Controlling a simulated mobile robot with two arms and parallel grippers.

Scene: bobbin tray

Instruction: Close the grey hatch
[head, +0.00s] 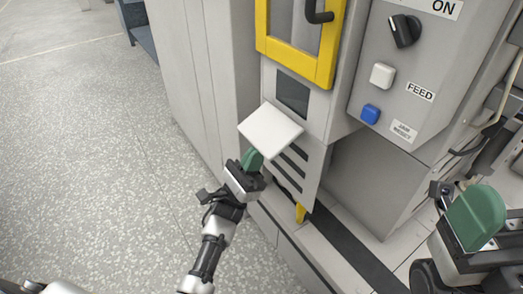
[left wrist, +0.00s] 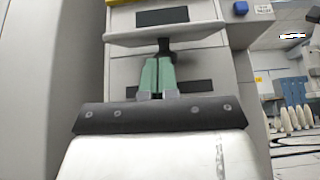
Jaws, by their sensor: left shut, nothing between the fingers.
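The grey hatch (head: 270,131) is a pale flap on the front of the machine. It stands open, tilted outward below a dark square opening (head: 293,93). In the left wrist view the hatch (left wrist: 200,37) shows nearly edge-on, with the opening (left wrist: 162,16) above it. My left gripper (head: 251,160) has green fingers, shut and empty, just below the hatch's outer edge. In the left wrist view its fingertips (left wrist: 164,60) reach up to a small dark part under the flap; I cannot tell whether they touch. My right gripper (head: 476,218) is at the right; its finger gap is hidden.
A yellow-framed door (head: 325,70) with a black handle is above the opening. A control panel with a black knob (head: 404,31), a white button (head: 382,76) and a blue button (head: 370,114) is to the right. Slots lie below the hatch. The floor (head: 90,170) at left is clear.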

